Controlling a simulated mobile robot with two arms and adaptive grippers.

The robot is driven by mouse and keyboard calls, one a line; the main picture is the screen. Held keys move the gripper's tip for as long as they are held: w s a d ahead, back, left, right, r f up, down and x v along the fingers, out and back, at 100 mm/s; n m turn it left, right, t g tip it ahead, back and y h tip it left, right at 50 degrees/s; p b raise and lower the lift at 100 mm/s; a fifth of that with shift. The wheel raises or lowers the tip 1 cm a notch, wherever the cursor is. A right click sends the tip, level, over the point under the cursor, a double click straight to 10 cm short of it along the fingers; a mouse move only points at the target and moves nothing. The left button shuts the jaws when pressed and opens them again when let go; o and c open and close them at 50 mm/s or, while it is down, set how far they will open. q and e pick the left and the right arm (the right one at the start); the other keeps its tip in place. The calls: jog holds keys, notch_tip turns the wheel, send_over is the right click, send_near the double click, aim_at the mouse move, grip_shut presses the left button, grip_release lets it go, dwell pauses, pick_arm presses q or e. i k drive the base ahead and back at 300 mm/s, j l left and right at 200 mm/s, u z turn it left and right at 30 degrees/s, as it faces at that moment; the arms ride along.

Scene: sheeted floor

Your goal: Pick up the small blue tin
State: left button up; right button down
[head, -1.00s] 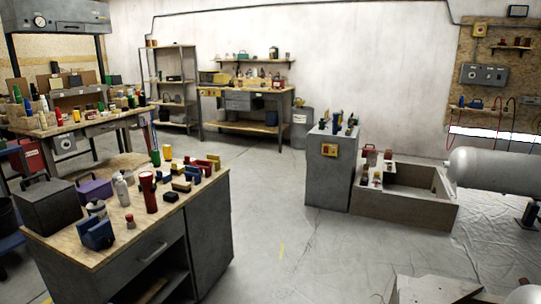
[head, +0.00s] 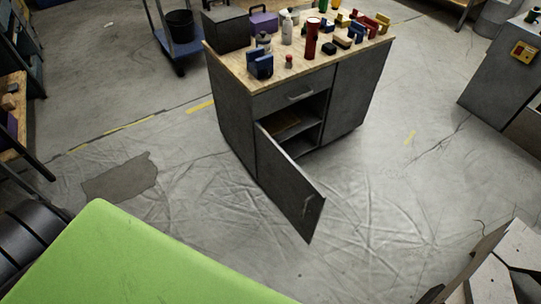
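I cannot single out a small blue tin with certainty. A blue block-like object (head: 260,66) stands at the front left of the wooden top of the grey cabinet (head: 297,88). A smaller blue item (head: 331,29) shows further back among other small things, too small to tell what it is. Neither of my grippers is in view.
The cabinet's door (head: 291,188) hangs open toward me. A red flashlight-like object (head: 311,38), a white bottle (head: 287,30) and a dark box (head: 228,30) stand on top. A green surface (head: 140,262) fills the lower left. Open floor surrounds the cabinet.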

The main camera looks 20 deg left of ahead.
aim_at(266, 46)
jog(key=u, duration=0.7)
jog(key=i+j+u, duration=0.1)
jog(key=i+j, duration=1.15)
jog(key=i+j+u, duration=0.15)
jog(key=i+j, duration=0.95)
jog(key=i, duration=0.2)
jog(key=i+j+u, duration=0.15)
jog(key=i+j, duration=0.6)
jog(key=i, duration=0.25)
jog(key=i+j+u, duration=0.1)
jog(key=i, duration=0.3)
jog(key=i+j, duration=0.25)
jog(key=i, duration=0.2)
jog(key=i+j, duration=0.15)
jog(key=i, duration=0.3)
jog(key=i+l+u, duration=0.1)
jog(key=i+l, duration=0.55)
jog(key=l, duration=0.2)
jog(key=i+l+u, duration=0.15)
jog(key=i+l, duration=0.3)
jog(key=l, duration=0.6)
jog(key=i+l+u, duration=0.1)
jog(key=l, duration=0.65)
jog(key=i+l, duration=0.1)
jog(key=l, duration=0.6)
jog(key=i+l+u, duration=0.1)
jog(key=l, duration=0.65)
